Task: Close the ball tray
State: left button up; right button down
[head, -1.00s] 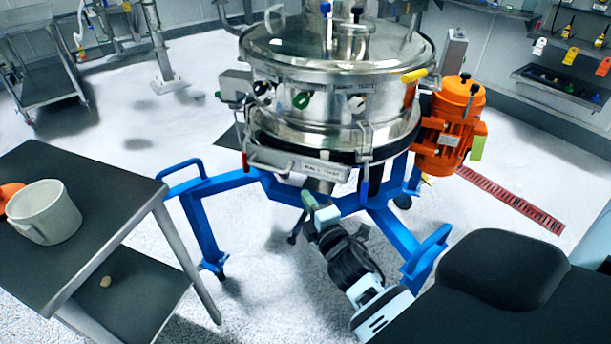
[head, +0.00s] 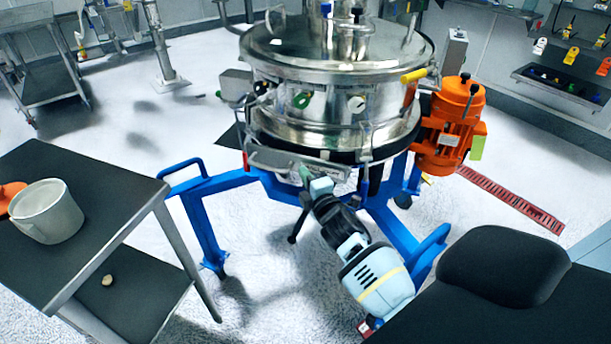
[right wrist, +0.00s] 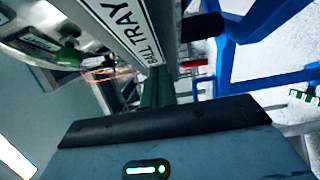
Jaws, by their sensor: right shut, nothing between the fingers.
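The ball tray (head: 272,158) is the grey bar-like front at the lower front of the round steel sifter (head: 335,75). In the right wrist view its face, lettered "BALL TRAY" (right wrist: 125,22), runs slanting across the top. How far the tray stands out from the sifter is hard to tell. My right gripper (head: 305,174) is shut and empty, its tips at the tray's front face; they overlap the label in the head view. The green fingers also show in the right wrist view (right wrist: 152,92), just below the label. Whether they touch it I cannot tell. My left gripper is out of view.
The blue frame (head: 205,225) of the sifter spreads around my right forearm, with a raised handle at right. An orange motor (head: 450,125) is on the sifter's right. A dark table (head: 100,215) with a white pot (head: 48,212) stands at left.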

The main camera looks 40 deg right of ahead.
aim_at(317, 169)
jog(key=w+d, duration=0.1)
jog(key=d, duration=0.1)
jog(key=w+d, duration=0.1)
jog(key=d, duration=0.1)
jog(key=shift+w+b, duration=0.35)
jog(key=shift+w, duration=0.05)
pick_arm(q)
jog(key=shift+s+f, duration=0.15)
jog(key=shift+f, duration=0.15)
pick_arm(e)
jog(key=shift+d+r, duration=0.15)
jog(key=shift+r, duration=0.05)
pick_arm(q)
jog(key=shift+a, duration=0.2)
